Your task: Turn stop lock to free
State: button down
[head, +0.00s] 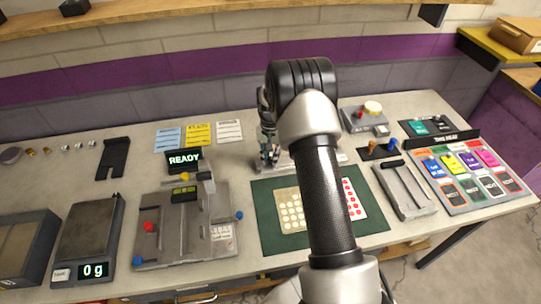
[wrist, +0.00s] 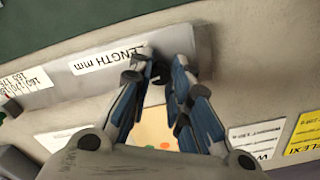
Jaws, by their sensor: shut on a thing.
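The slot track is a long grey bar behind the green mat, mostly hidden by my arm in the head view. In the wrist view its bar (wrist: 65,82) shows with a white "LENGTH mm" label (wrist: 108,59) and a number label at the left. My gripper (head: 269,160) points down at the track. In the wrist view its fingertips (wrist: 159,66) are close together over the bar, just right of the label. They are closed on a small part, likely the stop lock, which the fingers almost wholly hide. I cannot tell which way the lock points.
A green mat (head: 264,235) with bead trays lies in front of the track. The "READY" fixture (head: 220,245) stands to the left, with a scale (head: 88,230) beyond. A slotted grey block (head: 400,195) and colour-card board (head: 480,190) are to the right. Paper notes (head: 198,134) lie behind.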

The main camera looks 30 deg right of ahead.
aim_at(270, 159)
jog(key=n, duration=0.4)
jog(key=shift+w+d+r+n, duration=0.1)
jog(key=shift+n, duration=0.3)
jog(key=n, duration=0.3)
jog(key=shift+n+p, duration=0.3)
jog(key=n, duration=0.4)
jog(key=shift+n, duration=2.1)
jog(key=c, duration=1.8)
grip_release()
jog(key=shift+o, duration=0.2)
notch_tip(270, 159, up, 12)
